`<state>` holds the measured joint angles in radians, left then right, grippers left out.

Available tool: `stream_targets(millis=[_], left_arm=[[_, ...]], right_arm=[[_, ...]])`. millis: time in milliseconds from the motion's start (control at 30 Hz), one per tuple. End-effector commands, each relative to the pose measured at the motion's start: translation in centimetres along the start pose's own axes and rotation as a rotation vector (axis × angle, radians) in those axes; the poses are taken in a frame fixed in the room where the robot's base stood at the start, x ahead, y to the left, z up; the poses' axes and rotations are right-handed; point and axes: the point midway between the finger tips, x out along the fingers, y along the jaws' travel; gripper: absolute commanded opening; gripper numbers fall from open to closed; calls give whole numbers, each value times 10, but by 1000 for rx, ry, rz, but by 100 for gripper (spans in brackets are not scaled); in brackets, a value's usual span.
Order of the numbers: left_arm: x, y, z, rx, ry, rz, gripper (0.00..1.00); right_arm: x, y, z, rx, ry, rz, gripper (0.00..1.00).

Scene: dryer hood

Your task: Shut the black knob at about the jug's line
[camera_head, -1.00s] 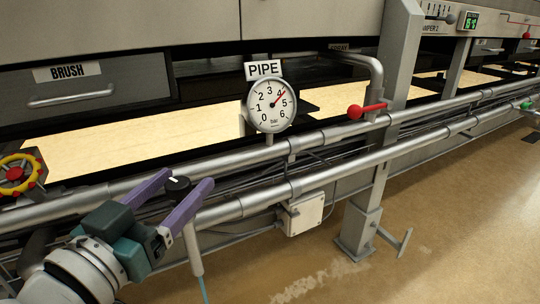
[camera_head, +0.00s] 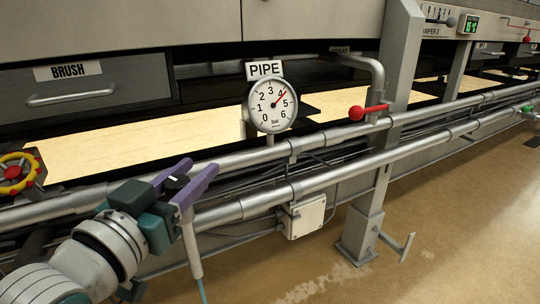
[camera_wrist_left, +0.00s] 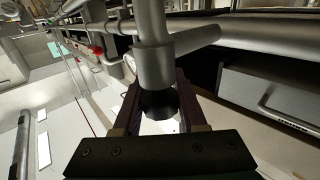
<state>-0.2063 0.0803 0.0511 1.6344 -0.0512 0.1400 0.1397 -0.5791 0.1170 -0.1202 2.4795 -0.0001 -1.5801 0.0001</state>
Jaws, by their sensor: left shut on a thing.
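The black knob (camera_head: 177,182), with a small white mark on top, sits above a thin pale downpipe (camera_head: 191,245) at the lower left of the head view. My left gripper (camera_head: 187,180) has its purple fingers on either side of the knob and is shut on it. In the left wrist view the dark knob (camera_wrist_left: 158,104) sits between the fingers, at the end of a grey pipe fitting. A bluish stream shows at the downpipe's lower end, cut by the picture edge. I see no jug or line. My right gripper is not in view.
A round gauge (camera_head: 272,104) under a PIPE sign reads a little over 4. Two grey rails (camera_head: 330,178) run across behind my gripper. A red-knobbed lever (camera_head: 357,113) and a yellow-red handwheel (camera_head: 15,172) are nearby. The floor at right is clear.

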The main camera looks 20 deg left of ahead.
Motion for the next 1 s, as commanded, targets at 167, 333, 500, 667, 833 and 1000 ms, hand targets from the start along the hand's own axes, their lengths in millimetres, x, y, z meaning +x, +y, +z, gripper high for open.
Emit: stream_targets(millis=[167, 333, 500, 667, 833, 1000], left_arm=[[0, 0, 0, 0, 0, 0, 2], [0, 0, 0, 0, 0, 0, 0], [0, 1, -1, 5, 2, 31, 0], [0, 4, -2, 11, 1, 134, 0], [0, 7, 0, 12, 2, 266, 0], [-1, 11, 1, 10, 3, 397, 0]], right_arm=[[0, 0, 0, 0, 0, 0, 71], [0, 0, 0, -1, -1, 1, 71], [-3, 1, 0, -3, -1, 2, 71], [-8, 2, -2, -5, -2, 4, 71], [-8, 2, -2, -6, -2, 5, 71], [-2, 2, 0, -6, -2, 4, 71]])
